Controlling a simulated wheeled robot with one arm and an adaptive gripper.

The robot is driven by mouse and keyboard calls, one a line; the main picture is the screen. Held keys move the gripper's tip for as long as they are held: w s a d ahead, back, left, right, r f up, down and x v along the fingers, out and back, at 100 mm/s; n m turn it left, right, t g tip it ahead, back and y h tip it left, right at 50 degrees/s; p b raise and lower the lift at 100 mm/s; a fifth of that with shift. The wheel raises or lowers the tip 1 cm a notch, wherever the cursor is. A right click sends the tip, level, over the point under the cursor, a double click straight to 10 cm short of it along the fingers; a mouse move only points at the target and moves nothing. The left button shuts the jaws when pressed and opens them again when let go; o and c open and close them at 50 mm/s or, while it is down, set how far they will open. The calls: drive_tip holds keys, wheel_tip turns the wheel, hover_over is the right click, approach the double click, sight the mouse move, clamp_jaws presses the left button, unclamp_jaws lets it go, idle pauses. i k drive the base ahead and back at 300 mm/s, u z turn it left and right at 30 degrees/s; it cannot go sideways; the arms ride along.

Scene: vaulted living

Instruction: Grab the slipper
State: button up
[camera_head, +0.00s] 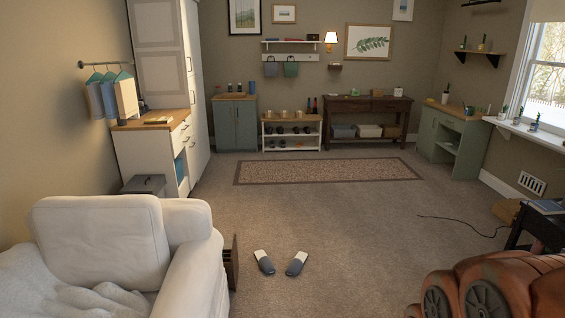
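Two slippers lie apart on the carpet in the lower middle of the head view. Each looks grey with a white part at one end. The left slipper (265,263) lies close to a small dark wooden piece beside the white armchair. The right slipper (297,264) lies a short way to its right, angled the other way. Nothing covers either slipper. My gripper does not show in this view.
A white armchair (103,245) fills the lower left. A brown-red object with wheel-like rounds (498,290) stands lower right. A dark cable (455,222) lies on the carpet at right. Open carpet (330,215) stretches behind the slippers to a patterned rug (325,171).

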sight(297, 263)
drive_tip(key=z, duration=0.05)
drive_tip(key=i, duration=1.9)
drive_tip(key=u, duration=0.2)
drive_tip(key=i, duration=1.1)
drive_tip(key=u, duration=1.05)
drive_tip(key=i, duration=0.25)
drive_tip(key=u, duration=0.15)
